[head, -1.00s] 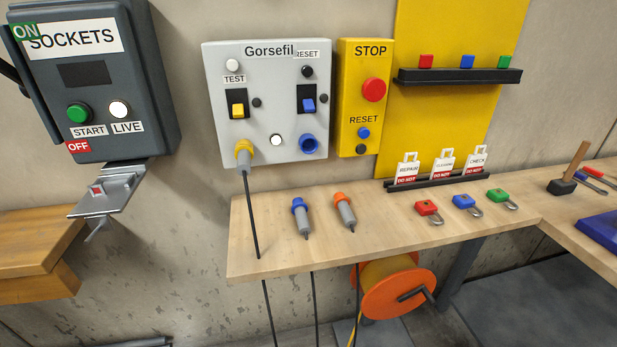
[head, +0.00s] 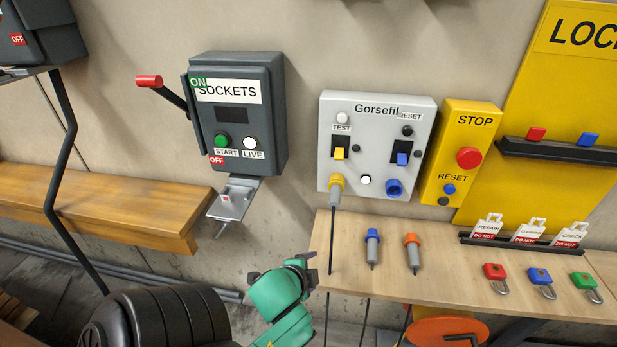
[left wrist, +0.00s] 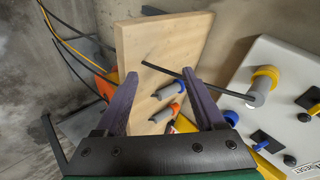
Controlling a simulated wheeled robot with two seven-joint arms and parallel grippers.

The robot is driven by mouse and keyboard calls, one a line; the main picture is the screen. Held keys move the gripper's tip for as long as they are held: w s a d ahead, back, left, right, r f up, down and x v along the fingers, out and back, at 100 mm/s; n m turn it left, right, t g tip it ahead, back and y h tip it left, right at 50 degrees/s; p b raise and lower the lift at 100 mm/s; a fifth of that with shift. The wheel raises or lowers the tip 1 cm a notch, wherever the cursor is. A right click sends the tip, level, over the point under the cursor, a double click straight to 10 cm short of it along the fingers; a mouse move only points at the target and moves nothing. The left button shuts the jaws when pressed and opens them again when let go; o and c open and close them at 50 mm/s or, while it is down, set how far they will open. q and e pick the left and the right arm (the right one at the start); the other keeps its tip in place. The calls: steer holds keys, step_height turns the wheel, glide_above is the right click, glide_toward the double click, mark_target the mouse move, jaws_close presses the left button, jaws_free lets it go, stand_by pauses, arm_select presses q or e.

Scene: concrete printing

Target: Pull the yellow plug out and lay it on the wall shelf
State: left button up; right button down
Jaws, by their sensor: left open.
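The yellow plug (head: 335,192) sits in the lower left of the grey Gorsefil panel (head: 382,117), its grey body pointing down and a black cable hanging from it. It also shows in the left wrist view (left wrist: 258,92), at the right. The wooden wall shelf (head: 450,269) is below the panel; a blue plug (head: 372,248) and an orange plug (head: 413,254) lie on it. My left gripper (head: 308,270) is open and empty, left of the shelf's near end and below the yellow plug, apart from it. In the left wrist view its fingers (left wrist: 158,78) point toward the shelf. My right gripper is out of view.
A dark SOCKETS box (head: 238,115) with a red-handled lever (head: 149,82) hangs left of the panel. A yellow STOP box (head: 463,150) is on its right. Several padlocks (head: 541,283) lie on the shelf. Another wooden bench (head: 100,205) is at left. The shelf's left end is mostly clear.

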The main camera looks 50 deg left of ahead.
mark_target(334, 199)
arm_select(q)
step_height(334, 199, up, 13)
steer(key=w+a+m+t+y, duration=0.1)
steer(key=a+m+t+y, duration=0.15)
steer(key=m+t, duration=0.65)
steer(key=w+a+f+m+g, duration=0.1)
steer(key=w, duration=0.3)
steer(key=w+a+f+m+g, duration=0.1)
steer(key=w+a, duration=0.1)
steer(key=w, duration=0.2)
steer(key=w+a+f+m+g+h, duration=0.1)
steer(key=w, duration=0.3)
steer(key=shift+w+a, duration=0.15)
steer(key=shift+w, duration=0.2)
steer(key=shift+w+a+f, duration=0.15)
steer(key=shift+w+f, duration=0.15)
steer(key=shift+w, duration=0.25)
steer(key=shift+s+p, duration=0.15)
steer(key=shift+p, duration=0.15)
jaws_close()
